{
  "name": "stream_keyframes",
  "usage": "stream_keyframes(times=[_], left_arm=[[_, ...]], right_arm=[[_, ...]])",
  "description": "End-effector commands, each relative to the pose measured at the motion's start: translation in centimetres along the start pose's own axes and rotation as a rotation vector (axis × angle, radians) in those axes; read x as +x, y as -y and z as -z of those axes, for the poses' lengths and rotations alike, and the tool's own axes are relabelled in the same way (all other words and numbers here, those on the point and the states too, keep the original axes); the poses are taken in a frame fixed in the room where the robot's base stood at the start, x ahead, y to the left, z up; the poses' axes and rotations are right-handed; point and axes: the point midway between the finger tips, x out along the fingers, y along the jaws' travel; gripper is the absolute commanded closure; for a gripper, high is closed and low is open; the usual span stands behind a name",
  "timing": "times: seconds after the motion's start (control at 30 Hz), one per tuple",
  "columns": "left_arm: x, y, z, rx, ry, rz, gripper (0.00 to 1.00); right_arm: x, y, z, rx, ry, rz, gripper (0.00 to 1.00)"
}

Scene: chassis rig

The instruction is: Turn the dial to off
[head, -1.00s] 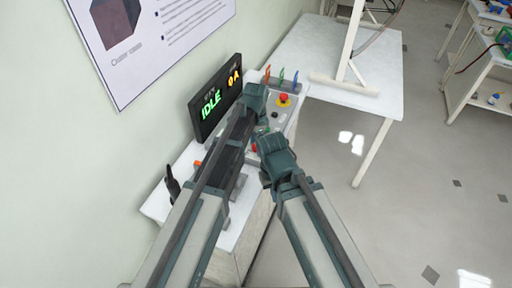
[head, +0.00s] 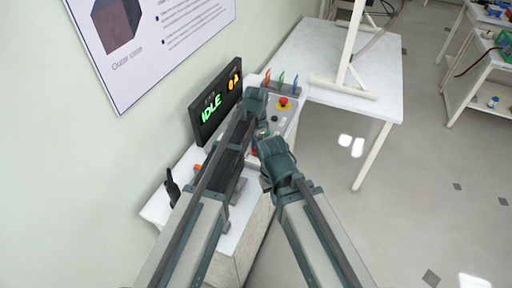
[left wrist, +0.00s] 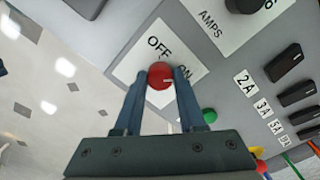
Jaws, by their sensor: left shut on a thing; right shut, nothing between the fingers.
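The dial is a red round knob (left wrist: 160,76) with a white mark, on a white plate (left wrist: 130,75) lettered OFF and ON in the left wrist view. The mark points to the right, on the ON side. My left gripper (left wrist: 161,80) is shut on the knob, one finger at each side of it. In the head view my left gripper (head: 261,126) is over the panel, and its fingertips are hard to make out. My right gripper (head: 272,160) is just below it, shut and empty, with its fingertips mostly hidden.
A black display (head: 215,102) reading IDLE stands by the wall. A red button on a yellow base (head: 283,103) is on the panel. Several black switches (left wrist: 284,62) and an AMPS dial (left wrist: 245,5) are near the knob. A white table (head: 375,95) stands beyond.

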Motion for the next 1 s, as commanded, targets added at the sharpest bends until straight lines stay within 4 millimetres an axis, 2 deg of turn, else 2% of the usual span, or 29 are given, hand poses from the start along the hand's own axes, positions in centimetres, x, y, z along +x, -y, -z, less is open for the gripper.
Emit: stream_keyframes(times=[1.0], left_arm=[[0.01,0.00,0.00,-0.919,0.000,0.000,1.00]], right_arm=[[0.01,0.00,0.00,0.000,0.000,0.000,1.00]])
